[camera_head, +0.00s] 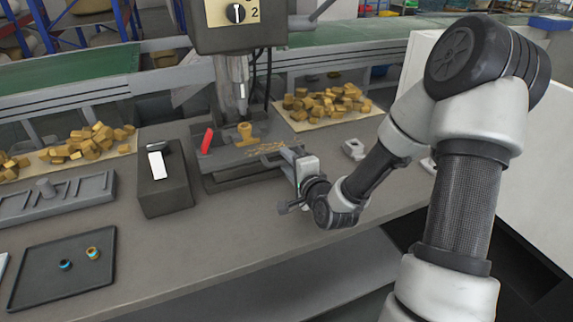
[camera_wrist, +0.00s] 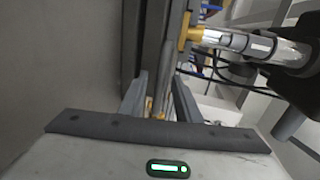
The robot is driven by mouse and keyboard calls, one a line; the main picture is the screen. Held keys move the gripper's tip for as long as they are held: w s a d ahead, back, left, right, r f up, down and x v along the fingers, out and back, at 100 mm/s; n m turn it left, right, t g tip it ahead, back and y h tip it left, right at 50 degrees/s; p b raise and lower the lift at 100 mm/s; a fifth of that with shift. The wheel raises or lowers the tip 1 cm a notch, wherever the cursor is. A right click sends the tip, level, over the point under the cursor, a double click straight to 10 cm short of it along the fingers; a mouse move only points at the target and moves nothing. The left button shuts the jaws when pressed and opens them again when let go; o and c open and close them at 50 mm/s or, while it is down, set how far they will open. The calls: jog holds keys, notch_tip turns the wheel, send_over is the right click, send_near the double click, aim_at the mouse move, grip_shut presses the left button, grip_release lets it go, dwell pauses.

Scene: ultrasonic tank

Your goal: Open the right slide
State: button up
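The press fixture (camera_head: 225,165), a dark grey block under the press head, holds an upright brass part (camera_head: 245,133). A red handle (camera_head: 207,141) stands at its left. I cannot make out a separate right slide; my gripper covers the fixture's right end. My gripper (camera_head: 272,158) points left at that end. In the wrist view its two fingers (camera_wrist: 158,98) stand apart, one on each side of a narrow gap with grey metal and a bit of brass beyond. Whether they touch the fixture is not clear.
The press head (camera_head: 225,25) and its spindle hang close above the fixture. A dark box with a white switch (camera_head: 157,165) stands left of it. Brass pieces lie on mats (camera_head: 320,120) behind. A black tray (camera_head: 60,285) is at front left. The bench front is clear.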

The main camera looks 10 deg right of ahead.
jog(key=shift+w+f, duration=0.1)
jog(key=shift+w, duration=0.2)
grip_shut()
